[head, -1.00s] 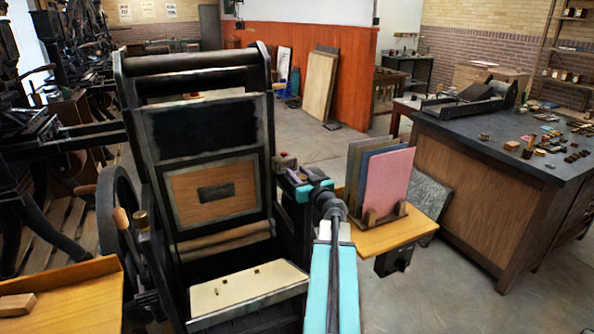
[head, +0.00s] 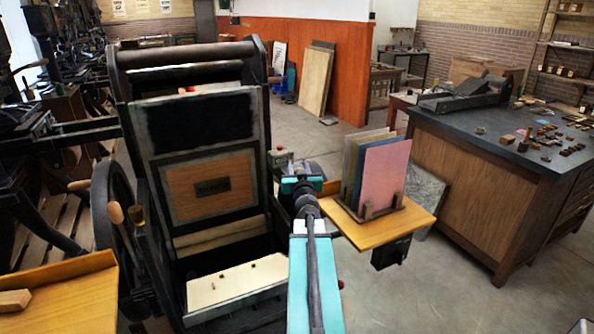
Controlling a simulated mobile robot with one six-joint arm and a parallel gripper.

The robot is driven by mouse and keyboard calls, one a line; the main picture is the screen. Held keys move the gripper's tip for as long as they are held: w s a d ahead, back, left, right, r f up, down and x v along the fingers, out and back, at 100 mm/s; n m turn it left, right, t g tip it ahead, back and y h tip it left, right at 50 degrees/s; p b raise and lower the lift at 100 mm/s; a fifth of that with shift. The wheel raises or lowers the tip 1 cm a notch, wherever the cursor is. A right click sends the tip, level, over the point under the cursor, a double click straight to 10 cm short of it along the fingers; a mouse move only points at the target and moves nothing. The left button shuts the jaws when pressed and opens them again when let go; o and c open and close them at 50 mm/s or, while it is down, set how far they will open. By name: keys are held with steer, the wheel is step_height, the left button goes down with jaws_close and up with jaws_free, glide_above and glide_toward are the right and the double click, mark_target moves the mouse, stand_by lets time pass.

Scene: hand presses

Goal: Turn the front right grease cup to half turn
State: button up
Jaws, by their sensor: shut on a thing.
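The hand press (head: 210,186) stands at centre left with its bed and rollers facing me. My arm reaches up from the bottom edge to the press's right side. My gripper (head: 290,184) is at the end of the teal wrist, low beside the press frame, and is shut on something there. The front right grease cup is hidden behind my wrist and gripper, so its turn cannot be read.
A wooden shelf (head: 418,217) with upright coloured boards (head: 382,178) sits close right of my arm. A dark-topped cabinet (head: 470,185) stands further right. The flywheel (head: 105,190) with its wooden handle is at left. A wooden tray (head: 85,300) fills the lower left corner.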

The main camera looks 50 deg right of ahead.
steer(key=shift+s+d+m+g+h+b, duration=0.2)
steer(key=shift+m+g+h+b, duration=0.5)
steer(key=shift+b, duration=1.7)
steer(key=g+b, duration=0.1)
steer(key=b, duration=0.2)
steer(key=m+g+h+b, duration=0.1)
steer(key=b, duration=0.3)
steer(key=m+g+b, duration=0.1)
steer(key=b, duration=0.3)
steer(key=shift+s+d+f+h, duration=0.2)
steer(key=shift+s+f+h, duration=0.05)
steer(key=shift+h, duration=0.15)
steer(key=m+g+b, duration=0.1)
steer(key=b, duration=0.3)
steer(key=shift+s, duration=0.15)
steer(key=shift+s+m+g+h+b, duration=0.2)
steer(key=shift+m+g+h+b, duration=0.2)
steer(key=shift+g+b, duration=0.4)
steer(key=o, duration=1)
steer(key=shift+o, duration=0.2)
steer(key=shift+r, duration=0.15)
steer(key=shift+a, duration=0.1)
